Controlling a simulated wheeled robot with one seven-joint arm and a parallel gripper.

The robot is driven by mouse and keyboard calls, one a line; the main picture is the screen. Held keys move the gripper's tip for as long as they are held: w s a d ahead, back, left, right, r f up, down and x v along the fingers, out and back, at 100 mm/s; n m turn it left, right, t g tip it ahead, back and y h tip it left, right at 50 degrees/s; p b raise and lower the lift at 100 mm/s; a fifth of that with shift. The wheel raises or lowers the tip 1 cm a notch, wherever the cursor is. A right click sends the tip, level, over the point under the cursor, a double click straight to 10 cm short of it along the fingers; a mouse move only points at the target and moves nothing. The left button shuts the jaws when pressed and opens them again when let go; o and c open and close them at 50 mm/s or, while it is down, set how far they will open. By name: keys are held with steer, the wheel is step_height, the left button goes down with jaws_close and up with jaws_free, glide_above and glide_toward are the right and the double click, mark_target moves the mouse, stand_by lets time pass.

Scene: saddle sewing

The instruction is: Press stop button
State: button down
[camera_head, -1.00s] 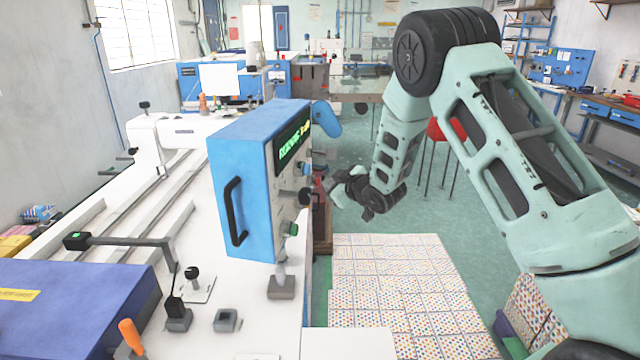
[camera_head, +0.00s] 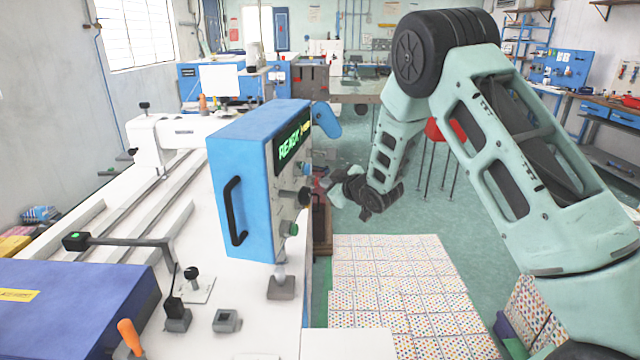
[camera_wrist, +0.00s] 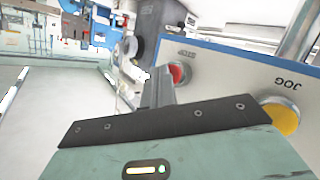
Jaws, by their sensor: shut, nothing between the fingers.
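The blue control box (camera_head: 240,190) stands on the white machine, and its panel faces right with a lit green display reading READY. In the wrist view the red stop button (camera_wrist: 177,74), with an upside-down STOP label beside it, sits on the panel. The yellow JOG button (camera_wrist: 281,118) is nearer, at the right. My gripper (camera_wrist: 158,82) is shut and empty, its tips just left of the red button in the picture. I cannot tell whether they touch it. In the head view my gripper (camera_head: 334,186) is to the right of the panel.
The white machine table (camera_head: 255,335) fills the left, with a blue-purple box (camera_head: 75,305) in front. Stacked dotted sheets (camera_head: 400,285) lie below my arm. A red stool (camera_head: 436,130) stands behind the arm. Green floor is open beyond.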

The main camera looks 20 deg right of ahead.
steer(key=shift+s+d, duration=0.55)
steer(key=shift+d, duration=0.15)
steer(key=s+d, duration=0.1)
steer(key=d, duration=0.1)
steer(key=s+d+b, duration=0.1)
steer(key=d, duration=0.1)
steer(key=shift+s, duration=0.4)
stand_by(0.7)
steer(key=s+a+r+m+g+h, duration=0.1)
steer(key=s+a+m+g, duration=0.2)
steer(key=s, duration=0.7)
steer(key=s+a+r+m+g+h, duration=0.15)
steer(key=s+g, duration=0.25)
steer(key=s, duration=0.7)
steer(key=s+a+m+g+h, duration=0.1)
steer(key=s+a+m+g, duration=0.2)
steer(key=s, duration=0.7)
steer(key=s+a+r+n+g+y, duration=0.1)
steer(key=s+a+n+g, duration=0.3)
steer(key=s+a, duration=1)
steer(key=a+r+n, duration=0.1)
steer(key=a+n, duration=0.2)
steer(key=shift+a, duration=0.15)
